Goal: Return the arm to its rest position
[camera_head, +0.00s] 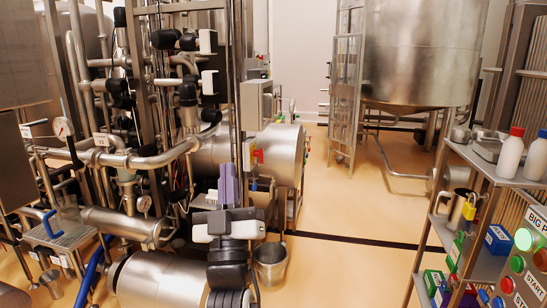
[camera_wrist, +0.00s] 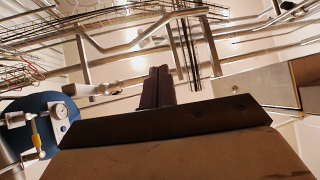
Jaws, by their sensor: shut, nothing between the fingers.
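My gripper (camera_head: 229,178) points upward in the lower middle of the head view. Its purple fingers are pressed together and hold nothing. The white and black wrist of my arm shows just below them. In the wrist view my gripper (camera_wrist: 158,80) shows as two dark purple fingers side by side, with no gap that I can see. Beyond the fingers the wrist view shows a ceiling with pipes. Nothing visibly touches the fingers.
Steel pipework (camera_head: 120,160) and a horizontal vessel (camera_head: 275,155) stand left and behind my gripper. A metal bucket (camera_head: 270,262) is just right of my arm. A shelf with bottles (camera_head: 510,153) stands at right. Open floor (camera_head: 350,210) lies between. Ceiling pipes (camera_wrist: 130,45) show overhead.

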